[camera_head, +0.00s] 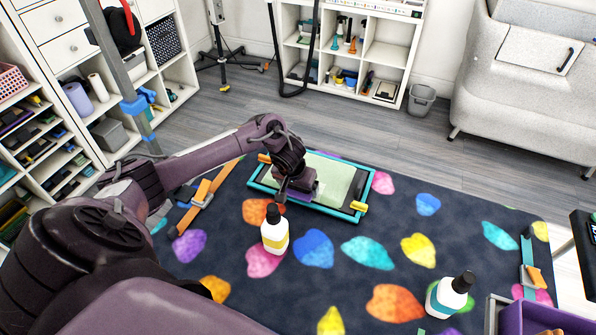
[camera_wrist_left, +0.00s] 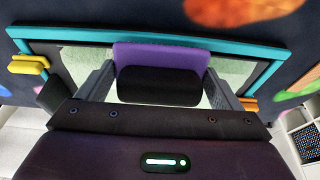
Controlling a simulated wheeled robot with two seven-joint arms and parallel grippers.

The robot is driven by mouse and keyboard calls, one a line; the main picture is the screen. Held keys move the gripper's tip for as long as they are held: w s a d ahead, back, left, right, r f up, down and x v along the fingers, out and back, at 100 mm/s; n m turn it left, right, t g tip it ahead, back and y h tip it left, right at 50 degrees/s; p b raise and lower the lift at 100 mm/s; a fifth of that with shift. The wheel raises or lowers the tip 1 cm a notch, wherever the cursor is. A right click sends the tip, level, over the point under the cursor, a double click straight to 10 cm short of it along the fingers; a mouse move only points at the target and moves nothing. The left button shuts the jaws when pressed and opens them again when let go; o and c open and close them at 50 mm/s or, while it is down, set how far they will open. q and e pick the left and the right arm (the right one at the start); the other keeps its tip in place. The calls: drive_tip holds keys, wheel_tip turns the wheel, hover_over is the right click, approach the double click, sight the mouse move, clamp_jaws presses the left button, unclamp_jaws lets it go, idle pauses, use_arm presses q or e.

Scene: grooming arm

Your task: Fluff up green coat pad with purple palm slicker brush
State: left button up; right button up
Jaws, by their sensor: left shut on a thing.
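The green coat pad (camera_head: 331,181) lies flat on the patterned table in a teal frame with yellow and orange clips. In the left wrist view the pale green pad (camera_wrist_left: 78,62) shows on both sides of the brush. My left gripper (camera_head: 296,187) is over the left part of the pad, shut on the purple palm slicker brush (camera_wrist_left: 160,54). The brush's black grip sits between the fingers in the wrist view. In the head view its purple part (camera_head: 306,190) shows beneath the gripper. Its bristles are hidden, so I cannot tell whether they touch the pad. My right gripper is out of view.
A white bottle with a black cap (camera_head: 274,232) stands near the frame's front left. Another bottle (camera_head: 449,296) stands at the front right, next to a purple bin (camera_head: 550,318).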

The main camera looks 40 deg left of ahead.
use_arm(q)
drive_tip(key=a, duration=0.2)
drive_tip(key=s+a+p, duration=0.1)
drive_tip(key=a, duration=0.3)
drive_tip(key=shift+s, duration=0.35)
drive_tip(key=shift+a+p, duration=0.15)
drive_tip(key=shift+p, duration=0.15)
drive_tip(key=shift+w, duration=0.15)
drive_tip(key=shift+w, duration=0.15)
drive_tip(key=shift+s+r+p, duration=0.2)
drive_tip(key=shift+p, duration=0.45)
drive_tip(key=shift+f, duration=0.25)
